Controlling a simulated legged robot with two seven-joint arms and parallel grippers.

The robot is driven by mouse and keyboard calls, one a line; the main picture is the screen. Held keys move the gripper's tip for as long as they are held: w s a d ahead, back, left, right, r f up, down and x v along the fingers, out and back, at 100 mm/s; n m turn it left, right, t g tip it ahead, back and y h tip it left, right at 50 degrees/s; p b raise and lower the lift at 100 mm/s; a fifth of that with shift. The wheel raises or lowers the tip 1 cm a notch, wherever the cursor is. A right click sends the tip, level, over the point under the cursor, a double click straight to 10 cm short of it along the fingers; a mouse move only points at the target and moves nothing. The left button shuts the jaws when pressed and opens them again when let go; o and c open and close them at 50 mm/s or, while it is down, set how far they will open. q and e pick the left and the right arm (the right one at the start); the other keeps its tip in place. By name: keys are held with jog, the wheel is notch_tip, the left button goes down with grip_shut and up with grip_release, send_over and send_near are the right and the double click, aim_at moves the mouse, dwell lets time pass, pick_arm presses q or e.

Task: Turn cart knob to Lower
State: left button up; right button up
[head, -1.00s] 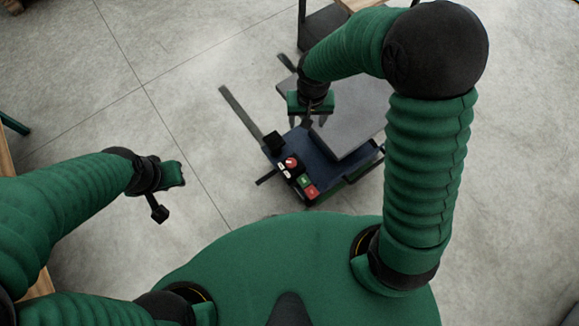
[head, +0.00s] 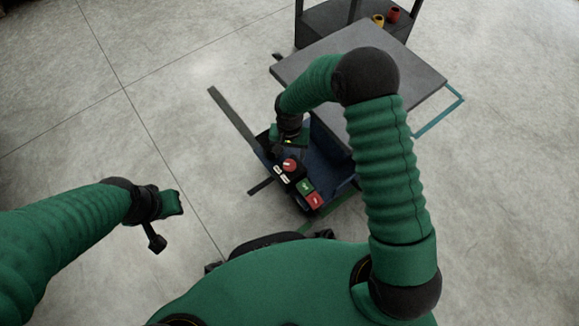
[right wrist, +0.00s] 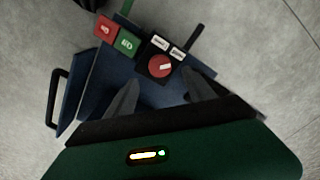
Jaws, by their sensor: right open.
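The red round knob (head: 290,165) sits on the dark control panel of the blue cart (head: 328,150). In the right wrist view the knob (right wrist: 160,68) has a small white mark. Two white labels (right wrist: 169,48) lie beside it; their words are too small to read surely. My right gripper (head: 287,148) hangs over the panel close to the knob. In the right wrist view its two fingers (right wrist: 160,83) are open, with the knob in line with the gap between their tips. I cannot tell whether they touch it. My left gripper (head: 172,203) is over bare floor at the left, away from the cart.
A green button (head: 305,186) and a red button (head: 314,200) lie on the panel near the knob. The cart's grey platform (head: 400,70) is behind my right arm. A dark shelf (head: 335,30) with small pots stands beyond. Floor at the left is clear.

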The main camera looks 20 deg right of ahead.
notch_tip(320, 180, down, 7)
jog(key=b, duration=0.3)
pick_arm(q)
jog(key=x, duration=0.2)
jog(key=s+x, duration=0.1)
jog(key=x, duration=0.1)
jog(key=shift+f, duration=0.2)
pick_arm(e)
jog(key=shift+c, duration=0.3)
jog(key=c, duration=1.3)
pick_arm(q)
jog(key=shift+r, duration=0.15)
pick_arm(e)
jog(key=shift+r, duration=0.1)
